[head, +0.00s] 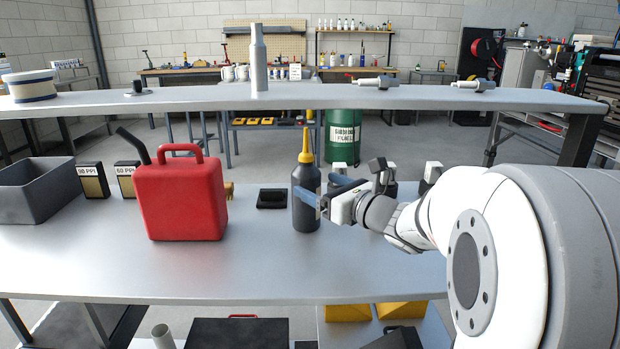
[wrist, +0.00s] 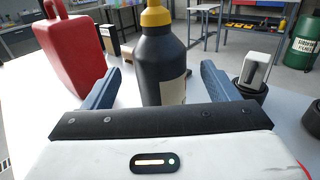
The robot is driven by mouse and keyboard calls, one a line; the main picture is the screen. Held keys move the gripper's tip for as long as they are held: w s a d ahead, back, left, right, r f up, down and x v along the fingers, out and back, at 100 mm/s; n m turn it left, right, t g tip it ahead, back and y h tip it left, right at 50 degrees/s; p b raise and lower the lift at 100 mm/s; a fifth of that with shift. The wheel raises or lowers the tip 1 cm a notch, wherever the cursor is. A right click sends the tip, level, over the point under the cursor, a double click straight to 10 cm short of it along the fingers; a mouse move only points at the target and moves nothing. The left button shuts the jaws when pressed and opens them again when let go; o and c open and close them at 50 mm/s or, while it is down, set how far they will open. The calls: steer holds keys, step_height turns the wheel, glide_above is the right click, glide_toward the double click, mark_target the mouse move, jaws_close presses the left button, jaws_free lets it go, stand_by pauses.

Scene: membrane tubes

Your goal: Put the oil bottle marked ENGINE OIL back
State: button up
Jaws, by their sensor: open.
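A dark bottle (head: 306,207) with a yellow nozzle cap stands upright on the middle shelf, right of the red jerry can. In the wrist view the bottle (wrist: 162,70) stands between and beyond my blue fingertips, with a pale label at its right side; I cannot read any marking. My gripper (head: 322,196) reaches in from the right at the bottle's height. In the wrist view my gripper (wrist: 158,82) is open, one finger on each side of the bottle, with no clear contact. My gripper hides part of the bottle's right side in the head view.
The red jerry can (head: 181,200) stands close left of the bottle. A black tray (head: 271,198) lies behind it. Dark holders (wrist: 249,88) with pale parts stand to the right. A grey bin (head: 38,190) is far left. An upper shelf (head: 330,97) runs above; the front shelf surface is clear.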

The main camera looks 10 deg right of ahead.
steer(key=p+v, duration=0.1)
steer(key=v, duration=0.6)
steer(key=shift+s, duration=0.2)
steer(key=s+a+r+n+g+p, duration=0.2)
steer(key=s+a+n+g+p, duration=0.8)
steer(key=a+n+p, duration=0.3)
steer(key=s+d+r+n+g+h+p, duration=0.1)
steer(key=s+d+r+n+h+p, duration=0.2)
steer(key=n, duration=0.5)
steer(key=s+d+r+n+g+h+p, duration=0.2)
steer(key=s+d+r+n+h+p, duration=0.1)
steer(key=n, duration=0.6)
steer(key=s+d+h+p, duration=0.1)
steer(key=s+h+p, duration=0.1)
steer(key=s+p, duration=0.1)
steer(key=shift+r+h+p, duration=0.3)
steer(key=shift+h+p, duration=0.1)
steer(key=shift+p, duration=0.5)
